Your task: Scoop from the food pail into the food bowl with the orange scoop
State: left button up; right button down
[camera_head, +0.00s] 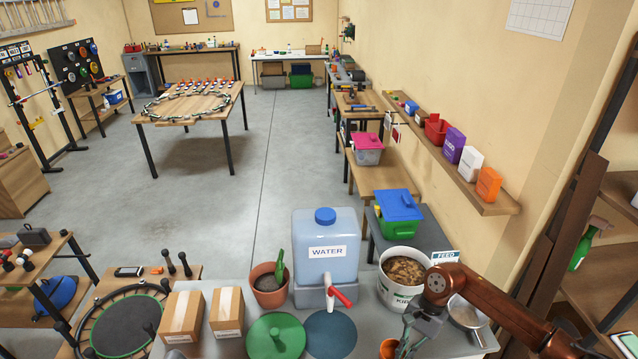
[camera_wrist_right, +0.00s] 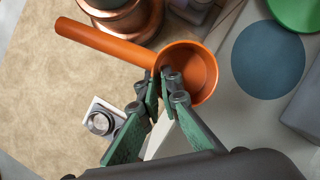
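The food pail (camera_head: 392,300), white and full of brown kibble, stands on the grey table. A round metal bowl (camera_head: 467,312), seemingly the food bowl, is to its right, partly hidden by my right arm. The orange scoop (camera_head: 388,348) shows at the bottom edge of the head view. In the right wrist view its round cup (camera_wrist_right: 203,72) looks empty, and its handle points to the upper left. My right gripper (camera_head: 412,328) is over the scoop, its fingertips (camera_wrist_right: 160,78) at the cup rim near the handle. Whether they grip it is unclear. My left gripper is out of view.
A water jug (camera_head: 325,250) with a red tap stands left of the pail. A green disc (camera_head: 275,337), a blue disc (camera_head: 330,335), a plant pot (camera_head: 269,290) and two cardboard boxes (camera_head: 182,315) are further left. A FEED sign (camera_head: 445,257) is behind the pail.

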jog(key=s+r+n, duration=0.1)
jog(key=n, duration=0.1)
jog(key=s+a+r+n+g+h, duration=0.1)
jog(key=s+n, duration=0.1)
jog(key=s+r+n+h, duration=0.1)
jog(key=s+n, duration=0.1)
jog(key=n, duration=0.1)
jog(key=shift+a+r, duration=0.25)
jog(key=shift+r, duration=0.15)
jog(key=shift+s+r+n+g+h, duration=0.3)
jog(key=shift+s+n+h, duration=0.1)
jog(key=shift+s+n, duration=0.15)
